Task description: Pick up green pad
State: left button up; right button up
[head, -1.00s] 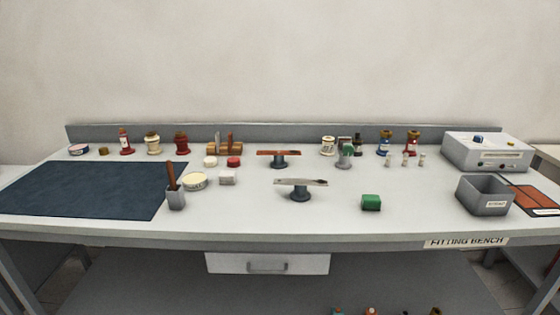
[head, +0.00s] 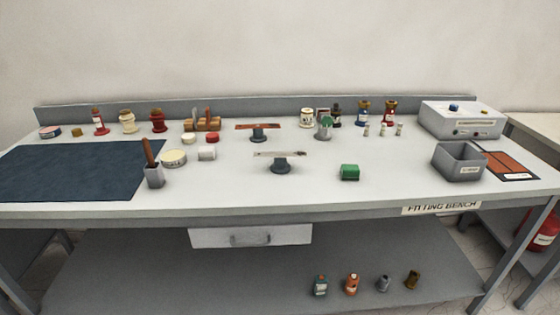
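A small green pad (head: 349,172), block-shaped, lies on the white bench top (head: 300,193) near its front edge, right of centre. Nothing touches it and the surface around it is bare. Another green item (head: 326,122) sits on a small grey holder farther back; I cannot tell what it is. Neither of my grippers shows in the head view.
A grey bin (head: 459,161) stands right of the pad. A metal bar on a stand (head: 281,163) is to its left. Bottles and jars line the back. A dark blue mat (head: 75,170) covers the left. A shelf (head: 230,275) below holds several small items.

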aim_at(348, 173)
jog(key=i+l, duration=0.15)
jog(key=i, duration=0.5)
jog(key=i+l, duration=0.15)
jog(key=i, duration=0.45)
